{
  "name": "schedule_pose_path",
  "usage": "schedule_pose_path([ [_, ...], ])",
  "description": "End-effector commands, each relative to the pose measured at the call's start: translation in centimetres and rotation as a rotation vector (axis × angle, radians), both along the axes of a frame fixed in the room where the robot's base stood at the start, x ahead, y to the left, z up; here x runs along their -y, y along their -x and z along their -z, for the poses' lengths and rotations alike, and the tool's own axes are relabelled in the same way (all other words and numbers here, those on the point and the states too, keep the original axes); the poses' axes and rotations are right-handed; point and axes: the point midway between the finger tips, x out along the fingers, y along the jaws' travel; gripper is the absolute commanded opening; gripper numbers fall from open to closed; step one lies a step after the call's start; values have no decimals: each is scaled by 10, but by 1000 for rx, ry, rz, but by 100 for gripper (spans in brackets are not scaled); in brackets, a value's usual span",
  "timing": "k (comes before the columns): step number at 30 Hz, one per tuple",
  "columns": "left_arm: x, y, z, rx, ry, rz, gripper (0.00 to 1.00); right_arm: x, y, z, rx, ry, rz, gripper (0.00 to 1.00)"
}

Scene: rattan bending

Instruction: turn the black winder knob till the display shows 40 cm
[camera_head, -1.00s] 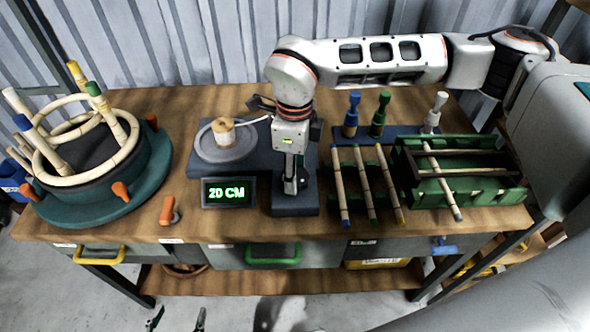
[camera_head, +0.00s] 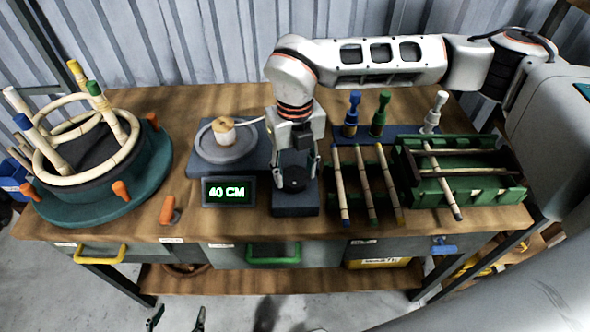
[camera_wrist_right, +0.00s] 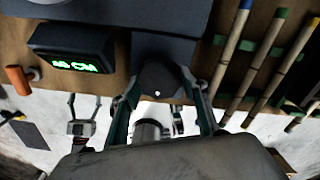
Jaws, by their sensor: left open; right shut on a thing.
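The black winder knob (camera_head: 293,184) stands on the dark block of the winder at the table's middle; it also shows in the right wrist view (camera_wrist_right: 158,80). My right gripper (camera_head: 296,182) points down over it and is shut on it, one finger on each side. The display (camera_head: 228,191) left of the knob reads 40 CM in green; it also shows in the right wrist view (camera_wrist_right: 72,50). My left gripper (camera_head: 176,318) is open and empty, low in front of the table; the right wrist view shows it too (camera_wrist_right: 82,118).
A grey spool disc (camera_head: 222,150) with a pale roll stands behind the display. Rattan rods (camera_head: 367,185) and a green rack (camera_head: 470,190) lie to the right. An orange clamp (camera_head: 168,210) and a teal round form (camera_head: 90,190) with rattan rings stand left.

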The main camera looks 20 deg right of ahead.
Motion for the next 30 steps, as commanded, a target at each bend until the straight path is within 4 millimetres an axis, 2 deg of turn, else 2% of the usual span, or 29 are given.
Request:
schedule_pose_path([
  [12, 0, 0, 0, 0, 0, 0, 65, 0, -1, -1, 3, -1, 247, 22],
  [30, 0, 0, 0, 0, 0, 0, 65, 0, -2, -2, 4, -1, 306, 22],
])
